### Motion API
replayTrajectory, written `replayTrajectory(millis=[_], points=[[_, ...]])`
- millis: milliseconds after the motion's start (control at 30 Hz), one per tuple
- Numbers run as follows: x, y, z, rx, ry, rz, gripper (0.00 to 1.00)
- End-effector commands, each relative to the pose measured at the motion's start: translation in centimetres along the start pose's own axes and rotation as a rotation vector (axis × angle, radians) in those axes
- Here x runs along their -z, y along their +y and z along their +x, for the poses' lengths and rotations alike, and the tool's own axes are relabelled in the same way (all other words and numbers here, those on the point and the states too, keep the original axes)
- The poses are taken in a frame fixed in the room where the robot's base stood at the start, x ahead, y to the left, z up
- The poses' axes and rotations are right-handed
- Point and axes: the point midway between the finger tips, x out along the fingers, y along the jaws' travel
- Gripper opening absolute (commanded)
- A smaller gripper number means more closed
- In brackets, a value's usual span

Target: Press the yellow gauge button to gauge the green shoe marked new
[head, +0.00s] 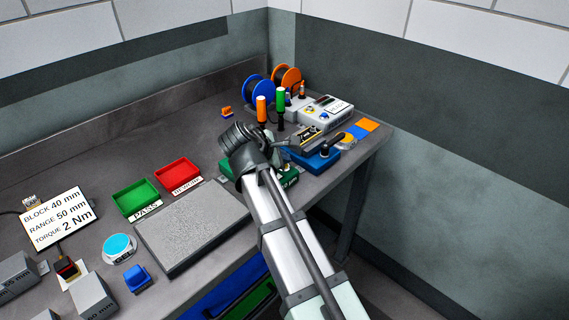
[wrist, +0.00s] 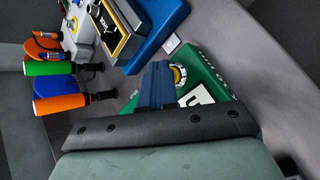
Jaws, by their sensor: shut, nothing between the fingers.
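In the wrist view a green body (wrist: 212,75) lies beside my fingers. It carries partly hidden white lettering and a white label with a dark letter. A yellow round button (wrist: 179,75) with a pale centre sits at its near edge, right beside my fingertips. My gripper (wrist: 158,68) is shut and empty, its dark blue fingers together over the button's edge. I cannot tell whether they touch it. In the head view the green body (head: 290,178) shows only in part behind my arm, and my fingertips are hidden. I cannot read the word "new" in either view.
A blue base (head: 318,160) with a dark, gold-edged device stands just beyond the green body. Orange and green-handled tools (head: 281,103), cable reels (head: 287,78) and a grey meter (head: 322,108) stand behind. Green (head: 135,197) and red (head: 178,174) trays and a grey plate (head: 195,225) lie left.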

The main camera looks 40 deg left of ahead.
Motion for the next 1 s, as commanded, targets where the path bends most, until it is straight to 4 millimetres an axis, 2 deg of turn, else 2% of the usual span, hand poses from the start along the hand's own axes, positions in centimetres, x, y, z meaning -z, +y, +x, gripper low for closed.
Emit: replayTrajectory(millis=[367, 767, 1000], points=[[-0.7, 0.8, -1.1, 0.000, 0.001, 0.000, 0.00], [-0.8, 0.9, -1.2, 0.000, 0.000, 0.000, 0.00], [-1.5, 1.6, -2.1, -0.001, 0.000, 0.001, 0.00]])
